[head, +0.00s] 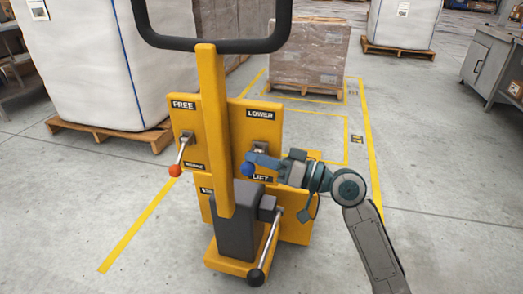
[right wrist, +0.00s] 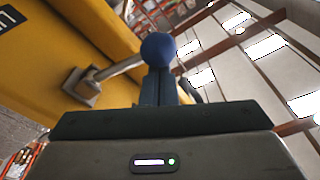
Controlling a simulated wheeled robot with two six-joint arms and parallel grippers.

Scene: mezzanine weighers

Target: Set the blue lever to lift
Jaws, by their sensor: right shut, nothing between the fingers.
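The blue lever's round knob (head: 247,170) shows on the right yellow panel (head: 283,124) of the machine, between the LOWER label (head: 260,114) above and the LIFT label (head: 262,178) below. The knob hangs at about LIFT height, left of that label. My right gripper (head: 252,159) is shut and empty, right at the knob. In the right wrist view the blue knob (right wrist: 158,48) is at the tips of the shut fingers (right wrist: 158,88), and its metal shaft (right wrist: 122,67) runs left to the panel. I cannot tell whether they touch. My left gripper is not in view.
A red-knobbed lever (head: 175,170) sits on the left panel under FREE, and a black-knobbed lever (head: 256,276) is low in front. A yellow post (head: 213,130) with a black handle (head: 215,45) rises in front. Open floor (head: 440,220) lies to the right.

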